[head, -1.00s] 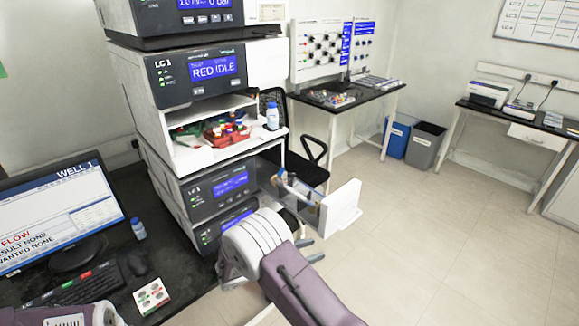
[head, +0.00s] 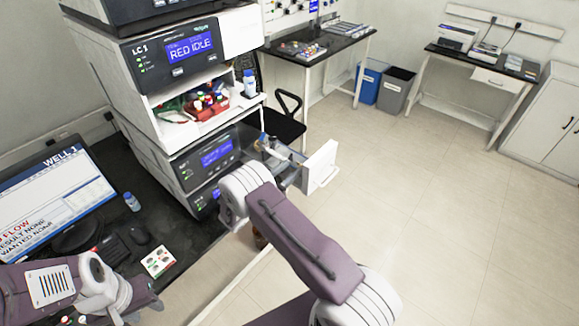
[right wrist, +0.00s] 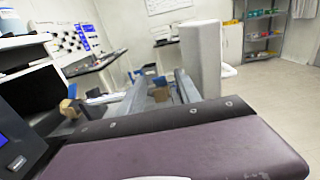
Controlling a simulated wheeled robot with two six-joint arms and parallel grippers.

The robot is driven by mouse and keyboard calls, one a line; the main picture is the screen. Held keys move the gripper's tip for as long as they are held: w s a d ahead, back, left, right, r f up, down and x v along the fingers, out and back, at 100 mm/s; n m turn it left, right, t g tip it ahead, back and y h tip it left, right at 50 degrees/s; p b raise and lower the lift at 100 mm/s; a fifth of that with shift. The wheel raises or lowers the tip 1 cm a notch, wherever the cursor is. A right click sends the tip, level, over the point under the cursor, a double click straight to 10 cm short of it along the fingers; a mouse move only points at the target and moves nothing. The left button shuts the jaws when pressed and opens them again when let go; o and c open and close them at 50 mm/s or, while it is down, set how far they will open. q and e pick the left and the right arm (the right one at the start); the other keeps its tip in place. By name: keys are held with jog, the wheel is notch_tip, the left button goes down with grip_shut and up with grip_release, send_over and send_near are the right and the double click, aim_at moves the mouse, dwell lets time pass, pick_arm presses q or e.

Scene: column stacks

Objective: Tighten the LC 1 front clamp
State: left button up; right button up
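The LC 1 stack (head: 190,60) stands at the left in the head view. A lower module has an open tray with a white front panel (head: 319,166); small blue and tan fittings (head: 265,140) show inside. I cannot single out the front clamp. My right arm crosses in front of the tray, hiding its gripper in the head view. In the right wrist view, the right gripper's (right wrist: 160,90) two grey fingers appear apart, with tan pieces visible between and beside them; contact is unclear. My left gripper (head: 135,308) is low at the left, its fingers too unclear to judge.
A monitor (head: 50,200), a small bottle (head: 132,202), a mouse (head: 138,235) and a card with coloured spots (head: 158,261) are on the dark bench. A shelf holds red bottle racks (head: 208,104). A black chair (head: 285,125) stands behind the tray. The floor at right is clear.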

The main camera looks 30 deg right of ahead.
jog(key=shift+d, duration=0.15)
grip_shut()
jog(key=shift+r, duration=0.1)
